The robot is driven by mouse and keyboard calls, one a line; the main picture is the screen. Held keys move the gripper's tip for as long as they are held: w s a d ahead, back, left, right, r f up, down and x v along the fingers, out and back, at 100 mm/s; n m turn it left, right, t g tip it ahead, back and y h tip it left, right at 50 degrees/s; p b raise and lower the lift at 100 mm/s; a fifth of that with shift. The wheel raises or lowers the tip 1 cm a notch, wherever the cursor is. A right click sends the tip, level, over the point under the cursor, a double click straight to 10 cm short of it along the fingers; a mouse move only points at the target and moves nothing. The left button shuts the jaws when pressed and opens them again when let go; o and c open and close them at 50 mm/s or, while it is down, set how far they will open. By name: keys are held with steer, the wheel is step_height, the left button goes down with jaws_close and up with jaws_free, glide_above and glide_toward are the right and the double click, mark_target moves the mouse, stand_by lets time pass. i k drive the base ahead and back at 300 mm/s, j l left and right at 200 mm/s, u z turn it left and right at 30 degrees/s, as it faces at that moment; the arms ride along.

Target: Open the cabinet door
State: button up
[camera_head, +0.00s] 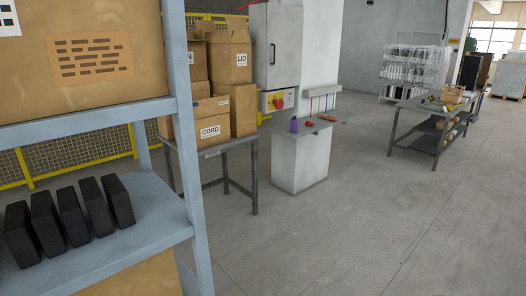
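A tall light grey cabinet (286,45) stands in the upper middle of the view, against a pale wall section. Its door seems shut, with a dark handle (271,53) near the left side of the front. The top of the cabinet is cut off by the frame. My gripper is not in view, and the cabinet is some distance away across the floor.
A blue-grey shelf rack (187,130) with black blocks (75,215) and a large carton fills the near left. A table (228,146) with stacked cartons (215,85) partly blocks the cabinet's left. A grey pedestal (297,165) stands in front. The floor (360,220) right of centre is clear.

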mark_target(284, 22)
steer(key=i, duration=3.8)
steer(key=i+j+z, duration=0.2)
steer(key=i, duration=0.45)
steer(key=i+z, duration=0.15)
steer(key=i, duration=0.5)
